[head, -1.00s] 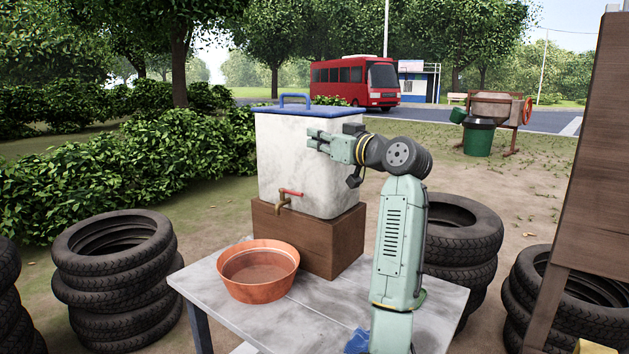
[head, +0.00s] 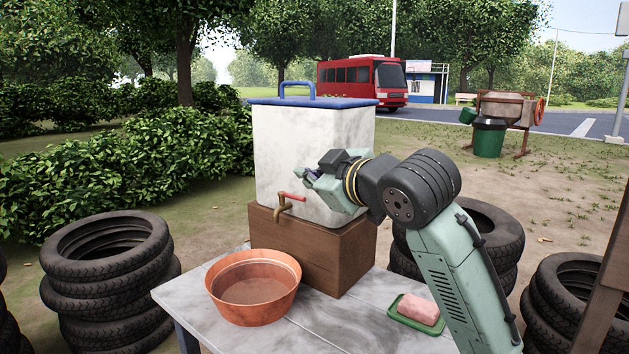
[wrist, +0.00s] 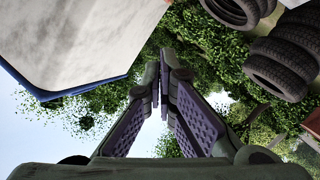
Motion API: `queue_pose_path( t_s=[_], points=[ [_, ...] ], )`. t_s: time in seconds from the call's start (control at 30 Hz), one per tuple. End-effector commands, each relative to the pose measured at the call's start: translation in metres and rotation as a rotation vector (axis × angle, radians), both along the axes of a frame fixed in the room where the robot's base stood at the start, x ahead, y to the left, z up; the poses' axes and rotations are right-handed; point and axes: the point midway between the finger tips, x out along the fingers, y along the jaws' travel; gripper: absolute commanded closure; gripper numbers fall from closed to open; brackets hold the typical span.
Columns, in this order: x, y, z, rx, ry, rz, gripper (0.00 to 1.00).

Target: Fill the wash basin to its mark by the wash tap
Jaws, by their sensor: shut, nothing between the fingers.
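The wash tap (head: 283,208) is a brass spout with a red lever (head: 292,196), low on the front of a white water tank (head: 320,150) with a blue lid. The lever points to the right. The orange basin (head: 254,318) stands on the table below the tap. Its inside looks brownish; I cannot make out a mark or a water level, and no stream shows. My gripper (head: 308,172) is in front of the tank, just above and right of the lever, apart from it. In the wrist view my gripper (wrist: 165,70) has its fingers together and empty; the tank is at upper left.
The tank stands on a brown wooden block (head: 340,255) on a grey table (head: 330,325). A pink soap bar (head: 419,309) lies on a green dish (head: 400,316) at the table's right, beside my arm. Stacked tyres (head: 110,270) flank the table. Table space in front of the block is clear.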

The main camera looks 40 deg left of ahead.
Motion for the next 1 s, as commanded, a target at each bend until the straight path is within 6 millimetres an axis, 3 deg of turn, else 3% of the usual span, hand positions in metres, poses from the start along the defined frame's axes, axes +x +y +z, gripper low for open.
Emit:
queue_pose_path(
  t_s=[0.43,0.7,1.0],
  points=[
    [0.023,0.087,-0.016,-0.002,0.003,0.001,1.00],
    [0.043,0.082,-0.046,-0.001,0.003,0.000,1.00],
    [0.045,0.082,-0.051,0.000,0.001,0.000,1.00]
  ],
)
